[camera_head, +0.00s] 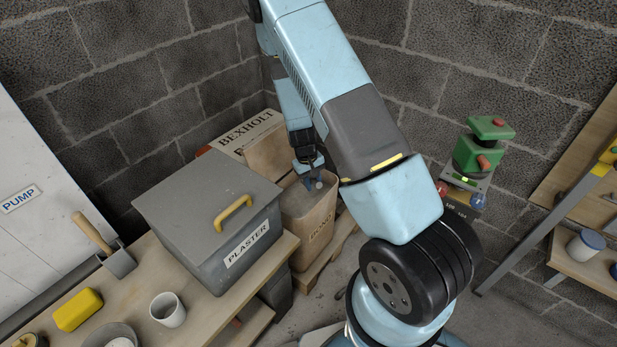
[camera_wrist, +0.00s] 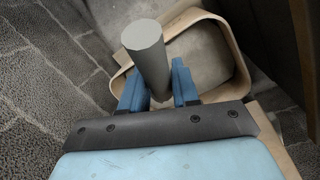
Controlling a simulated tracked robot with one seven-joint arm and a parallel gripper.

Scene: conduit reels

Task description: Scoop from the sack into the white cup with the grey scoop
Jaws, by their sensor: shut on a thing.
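The sack (camera_head: 310,238) is an open-topped brown bag standing behind the bench, right of the grey plaster box. In the wrist view its pale rim (camera_wrist: 237,48) surrounds a grey inside. My gripper (camera_head: 310,172) is over the sack's mouth. In the wrist view its blue fingers (camera_wrist: 157,88) are shut on a grey cylinder, which appears to be the handle of the grey scoop (camera_wrist: 146,50). The scoop's bowl is hidden, so I cannot tell whether it holds anything. The white cup (camera_head: 168,311) stands upright on the bench, well left of my gripper.
The lidded grey plaster box (camera_head: 207,215) with a yellow handle stands between sack and cup. A wooden-handled tool (camera_head: 117,262), a yellow block (camera_head: 78,310) and a bowl (camera_head: 108,337) are on the bench (camera_head: 228,306). A block wall (camera_head: 130,90) closes the back.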

